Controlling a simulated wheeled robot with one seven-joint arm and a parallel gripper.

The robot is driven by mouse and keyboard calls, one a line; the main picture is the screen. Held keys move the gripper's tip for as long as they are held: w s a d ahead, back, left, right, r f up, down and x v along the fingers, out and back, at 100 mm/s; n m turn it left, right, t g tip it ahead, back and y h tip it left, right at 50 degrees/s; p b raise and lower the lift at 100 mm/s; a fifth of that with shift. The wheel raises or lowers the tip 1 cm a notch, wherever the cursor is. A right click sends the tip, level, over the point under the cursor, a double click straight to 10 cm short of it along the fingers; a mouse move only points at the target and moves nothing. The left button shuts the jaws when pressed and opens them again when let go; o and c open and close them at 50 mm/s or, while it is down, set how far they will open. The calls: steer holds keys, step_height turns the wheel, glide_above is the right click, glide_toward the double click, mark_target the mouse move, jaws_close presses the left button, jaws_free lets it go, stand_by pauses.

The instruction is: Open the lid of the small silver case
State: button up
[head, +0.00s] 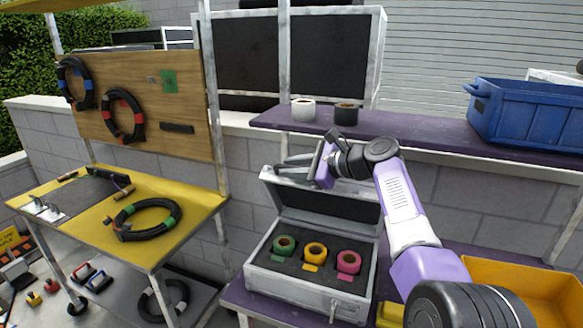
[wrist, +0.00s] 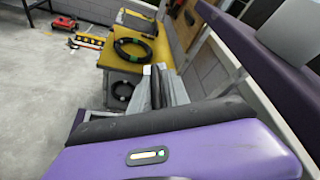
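The small silver case (head: 305,289) sits on the purple lower shelf. Its lid (head: 325,196) stands raised at the back, tilted back, showing a dark lining. Inside, green (head: 285,244), yellow (head: 315,251) and pink (head: 349,261) tape rolls sit in dark foam. My gripper (head: 278,168) is at the lid's upper left edge, its fingers pointing left. In the wrist view the dark finger pads (wrist: 155,87) are close together, with nothing seen between them. I cannot tell whether the fingers touch the lid.
The purple upper shelf (head: 420,133) runs just behind and above my arm, with white (head: 303,110) and black (head: 346,114) rolls and a blue crate (head: 532,112). A yellow bin (head: 515,287) stands right. A yellow workbench (head: 95,216) with a coiled cable (head: 147,219) is left.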

steer(key=shift+d, duration=0.1)
steer(key=v, duration=0.7)
steer(key=shift+s+d+b, duration=0.2)
steer(key=shift+d+b, duration=0.05)
steer(key=shift+b, duration=0.2)
steer(key=shift+r, duration=0.15)
steer(key=s+d+r+p, duration=0.2)
steer(key=d+r+p, duration=0.1)
steer(key=d+p, duration=0.3)
steer(key=shift+s+d+r, duration=0.2)
steer(key=shift+s+d, duration=0.1)
steer(key=shift+d, duration=0.65)
steer(key=shift+r+p, duration=0.15)
steer(key=shift+p, duration=0.45)
